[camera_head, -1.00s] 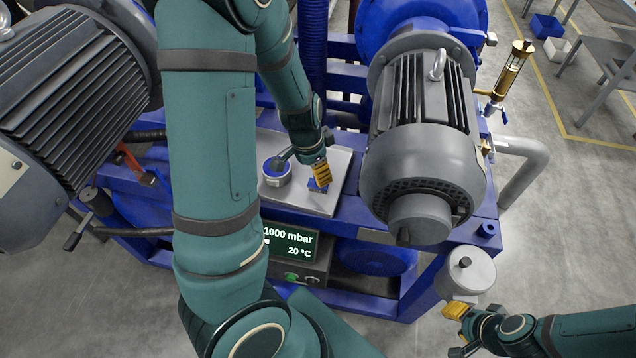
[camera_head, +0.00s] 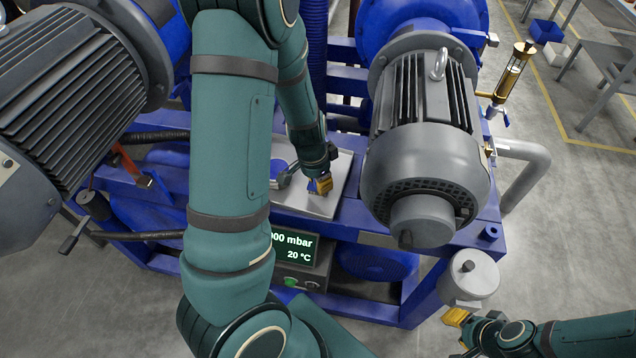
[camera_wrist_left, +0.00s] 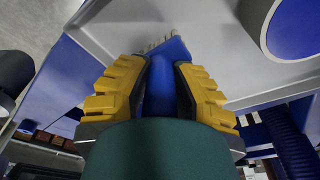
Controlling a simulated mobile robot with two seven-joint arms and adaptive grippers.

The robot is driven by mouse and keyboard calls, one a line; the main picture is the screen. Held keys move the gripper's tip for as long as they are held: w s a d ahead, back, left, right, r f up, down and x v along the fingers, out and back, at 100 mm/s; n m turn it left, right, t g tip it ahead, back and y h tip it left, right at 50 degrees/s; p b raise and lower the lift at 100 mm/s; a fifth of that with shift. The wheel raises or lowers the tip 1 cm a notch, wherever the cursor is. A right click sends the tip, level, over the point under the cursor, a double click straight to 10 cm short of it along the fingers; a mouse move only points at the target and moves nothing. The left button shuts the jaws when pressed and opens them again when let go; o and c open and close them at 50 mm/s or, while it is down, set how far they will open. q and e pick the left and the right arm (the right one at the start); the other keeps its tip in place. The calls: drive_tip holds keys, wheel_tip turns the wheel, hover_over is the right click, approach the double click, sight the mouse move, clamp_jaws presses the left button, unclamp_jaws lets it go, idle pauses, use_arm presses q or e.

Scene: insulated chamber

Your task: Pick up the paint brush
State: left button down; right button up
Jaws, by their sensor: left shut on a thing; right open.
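The paint brush is blue with pale bristles; in the left wrist view the brush (camera_wrist_left: 168,60) lies between the yellow fingers of my left gripper (camera_wrist_left: 160,88). The gripper is shut on it, with the bristle end pointing away over a pale metal plate (camera_wrist_left: 110,30). In the head view my left gripper (camera_head: 321,185) is low over the plate, with a bit of blue showing beside the fingers. Whether the brush touches the plate I cannot tell. My right gripper (camera_head: 456,317) is open and empty at the lower right, below a grey canister (camera_head: 470,278).
A round tin with blue inside (camera_wrist_left: 297,25) stands on the plate near the brush; my left arm partly hides it in the head view. A large grey motor (camera_head: 425,150) is right of the plate, another motor (camera_head: 65,110) at the left. A display (camera_head: 295,248) is below.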

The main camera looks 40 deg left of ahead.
use_arm(q)
wheel_tip(320, 180, up, 9)
drive_tip(key=p, duration=0.3)
drive_tip(key=shift+f, duration=0.15)
drive_tip(key=shift+r+p, duration=0.35)
drive_tip(key=shift+r, duration=0.3)
